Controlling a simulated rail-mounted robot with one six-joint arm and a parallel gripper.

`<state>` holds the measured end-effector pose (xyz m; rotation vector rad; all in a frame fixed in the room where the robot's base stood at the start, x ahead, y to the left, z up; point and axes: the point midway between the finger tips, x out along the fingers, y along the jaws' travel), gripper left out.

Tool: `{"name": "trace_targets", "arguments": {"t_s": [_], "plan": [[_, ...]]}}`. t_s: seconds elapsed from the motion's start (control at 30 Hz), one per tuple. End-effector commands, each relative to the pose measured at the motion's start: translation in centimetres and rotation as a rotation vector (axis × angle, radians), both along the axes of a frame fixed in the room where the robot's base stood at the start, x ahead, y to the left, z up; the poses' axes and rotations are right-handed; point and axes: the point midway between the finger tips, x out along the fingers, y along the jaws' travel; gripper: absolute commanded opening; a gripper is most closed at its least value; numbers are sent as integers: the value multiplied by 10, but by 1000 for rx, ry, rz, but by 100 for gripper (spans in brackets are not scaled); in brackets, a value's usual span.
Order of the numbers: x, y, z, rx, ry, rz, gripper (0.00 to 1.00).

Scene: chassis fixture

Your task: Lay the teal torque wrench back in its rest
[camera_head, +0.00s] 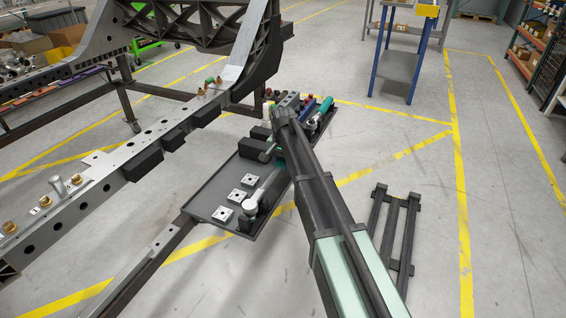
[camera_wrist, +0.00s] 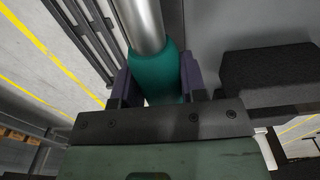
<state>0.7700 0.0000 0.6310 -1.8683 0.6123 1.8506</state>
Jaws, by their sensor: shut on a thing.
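The torque wrench has a teal handle (camera_wrist: 155,72) and a silver shaft (camera_wrist: 144,24) in the wrist view. My gripper (camera_wrist: 156,84) is shut around the handle, one dark finger on each side. In the head view, my gripper (camera_head: 278,158) is over the dark tray and mostly hides the handle. The wrench's pale shaft (camera_head: 265,187) slants down-left to a round head (camera_head: 250,207). A dark block (camera_head: 249,220) shows at that head; I cannot tell whether they touch. Which part is the rest is unclear.
The tray (camera_head: 215,192) carries several square plates (camera_head: 237,196), dark blocks (camera_head: 256,150) and another teal-ended tool (camera_head: 326,104) at its far end. The chassis rail (camera_head: 110,180) runs along the left. A black rack (camera_head: 395,230) lies on the floor at right.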

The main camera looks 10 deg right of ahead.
Motion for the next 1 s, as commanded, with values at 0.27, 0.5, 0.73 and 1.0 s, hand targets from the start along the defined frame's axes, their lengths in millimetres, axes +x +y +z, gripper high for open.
{"name": "trace_targets", "arguments": {"t_s": [0.27,0.5,0.73,1.0], "plan": [[0,0,-10,0,0,0,0],[0,0,-9,0,0,0,0],[0,0,-10,0,0,0,69],[0,0,-7,0,0,0,69]]}}
